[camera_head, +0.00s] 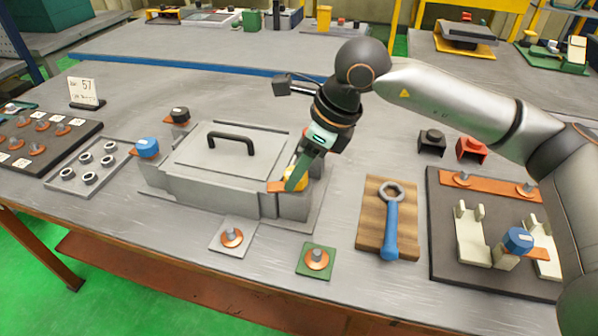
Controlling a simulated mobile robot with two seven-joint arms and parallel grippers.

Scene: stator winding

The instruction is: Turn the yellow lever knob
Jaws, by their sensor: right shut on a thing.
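The yellow lever knob (291,178) sits on an orange plate at the right front corner of the grey lidded box (220,180). It is partly hidden by my right gripper (297,177), which comes down from above with its fingers at the knob. The gripper is shut on the knob. How far the knob is turned cannot be told. My left gripper is not in view.
A blue knob (147,147) and a black knob (179,115) stand at the box's left. A wrench on a wooden board (371,213) lies to the right, beside a dark fixture plate (446,262). Two pads with copper-coloured discs (232,237) lie in front of the box.

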